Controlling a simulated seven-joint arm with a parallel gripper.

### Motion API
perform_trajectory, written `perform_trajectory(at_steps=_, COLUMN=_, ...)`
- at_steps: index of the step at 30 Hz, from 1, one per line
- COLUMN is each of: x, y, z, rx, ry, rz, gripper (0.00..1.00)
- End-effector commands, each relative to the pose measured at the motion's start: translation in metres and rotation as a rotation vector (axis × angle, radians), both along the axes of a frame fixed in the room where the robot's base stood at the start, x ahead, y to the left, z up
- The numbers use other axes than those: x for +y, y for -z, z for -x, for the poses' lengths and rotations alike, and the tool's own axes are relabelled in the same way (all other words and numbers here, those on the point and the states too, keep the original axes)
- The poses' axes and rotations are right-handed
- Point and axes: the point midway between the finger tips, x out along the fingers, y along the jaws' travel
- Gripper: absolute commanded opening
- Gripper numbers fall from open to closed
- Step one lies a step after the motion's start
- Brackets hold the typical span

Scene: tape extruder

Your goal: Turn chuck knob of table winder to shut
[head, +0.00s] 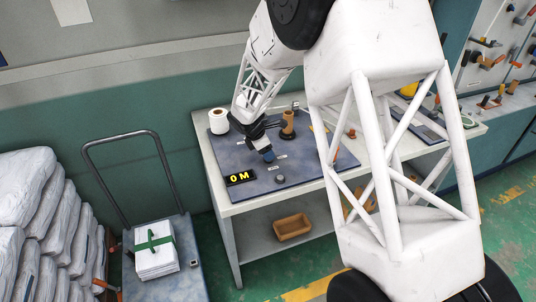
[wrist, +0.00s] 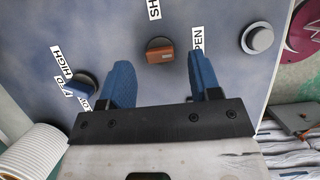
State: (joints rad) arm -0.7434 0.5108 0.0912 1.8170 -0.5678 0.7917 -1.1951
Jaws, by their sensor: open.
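The chuck knob (wrist: 160,54) is a brown-orange grip on a dark round base, on the blue-grey panel of the table winder (head: 312,165). In the wrist view it sits between a partly cut-off label starting "SH" and a label reading "PEN", partly covered by a finger. Which label it points at I cannot tell. My gripper (wrist: 161,68) has two blue fingers, open and apart, one on each side of the knob in the picture. Contact is not clear. In the head view my gripper (head: 266,155) is low over the panel, and the knob is not discernible there.
A blue knob (wrist: 84,86) by a "HIGH" label lies left of the fingers, and a silver round knob (wrist: 258,39) lies right. A black "0 M" display (head: 240,178), a white roll (head: 219,121) and a brown core (head: 288,122) stand on the table (head: 226,207).

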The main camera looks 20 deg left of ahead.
Motion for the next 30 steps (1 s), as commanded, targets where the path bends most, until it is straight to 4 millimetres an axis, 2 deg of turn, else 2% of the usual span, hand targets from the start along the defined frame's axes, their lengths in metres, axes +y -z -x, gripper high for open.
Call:
perform_trajectory(at_steps=7, x=-0.005, y=0.019, z=-0.006, rx=0.0, ry=0.001, rz=0.0, gripper=0.57)
perform_trajectory(at_steps=18, x=-0.006, y=0.021, z=-0.007, rx=-0.001, ry=0.001, rz=-0.001, gripper=0.57)
perform_trajectory(at_steps=20, x=-0.006, y=0.021, z=-0.007, rx=-0.001, ry=0.001, rz=-0.001, gripper=0.5)
perform_trajectory(at_steps=28, x=-0.006, y=0.021, z=-0.007, rx=-0.001, ry=0.001, rz=-0.001, gripper=0.08)
perform_trajectory(at_steps=30, x=-0.006, y=0.021, z=-0.007, rx=-0.001, ry=0.001, rz=-0.001, gripper=0.08)
